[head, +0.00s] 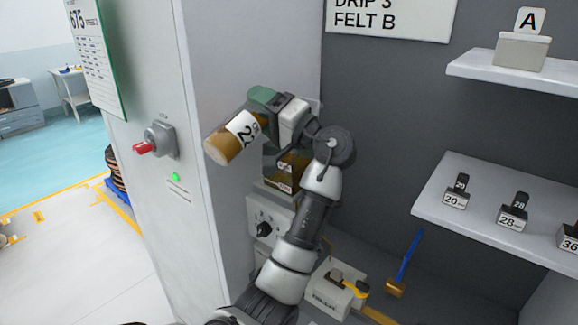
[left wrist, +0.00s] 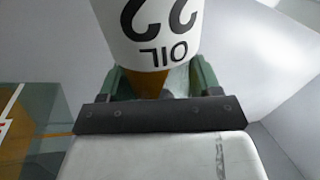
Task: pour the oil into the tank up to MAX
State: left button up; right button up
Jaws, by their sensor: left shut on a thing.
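The oil bottle (head: 222,147) is amber with a white label marked 22. It is strongly tilted; one end points to the lower left in the head view. My left gripper (head: 264,108), with green fingers, is shut on it. The left wrist view shows the label reading OIL (left wrist: 155,35) and a finger on each side of the bottle. The tank (head: 287,170), a clear box with amber-brown liquid low in it, stands behind and below the gripper, partly hidden by my arm. The tank also shows at the left of the left wrist view (left wrist: 40,120). The MAX mark is not readable. My right gripper is out of view.
A grey cabinet wall with a red-handled switch (head: 157,140) stands left of the bottle. A shelf (head: 440,205) with several weights is at the right. A knob panel (head: 266,226) sits below the tank. A blue-handled tool (head: 408,257) stands near the bench's back.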

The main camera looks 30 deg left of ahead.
pick_arm(q)
jog(key=shift+w+f+m+t, duration=0.1)
jog(key=shift+f+m+t, duration=0.3)
jog(key=shift+f+m, duration=0.4)
jog(key=shift+r, duration=0.2)
dwell(1.5)
